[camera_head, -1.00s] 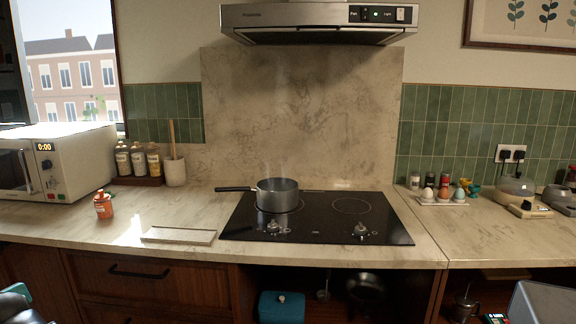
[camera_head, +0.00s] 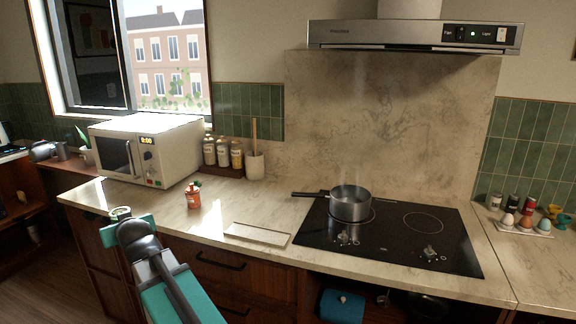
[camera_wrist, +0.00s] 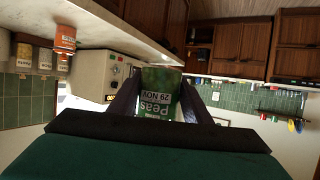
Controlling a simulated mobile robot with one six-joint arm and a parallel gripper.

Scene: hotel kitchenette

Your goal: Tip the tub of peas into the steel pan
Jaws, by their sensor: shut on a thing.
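The steel pan (camera_head: 350,207) stands on the hob's back left ring in the head view, its dark handle pointing left. My gripper (camera_head: 124,222) is at the lower left of the head view, in front of the counter's left part and well apart from the pan. In the wrist view my gripper (camera_wrist: 162,108) is shut on the tub of peas (camera_wrist: 160,92), a green tub whose label reads "Peas" and "29 NOV", upside down in that picture. In the head view only the tub's small round top (camera_head: 121,212) shows. The pan's inside is mostly hidden.
The black hob (camera_head: 395,240) has a range hood (camera_head: 415,37) above it. An orange jar (camera_head: 193,197) and a pale tray (camera_head: 258,234) lie between my gripper and the pan. A microwave (camera_head: 150,150), spice jars (camera_head: 223,153) and a utensil pot (camera_head: 255,165) stand behind.

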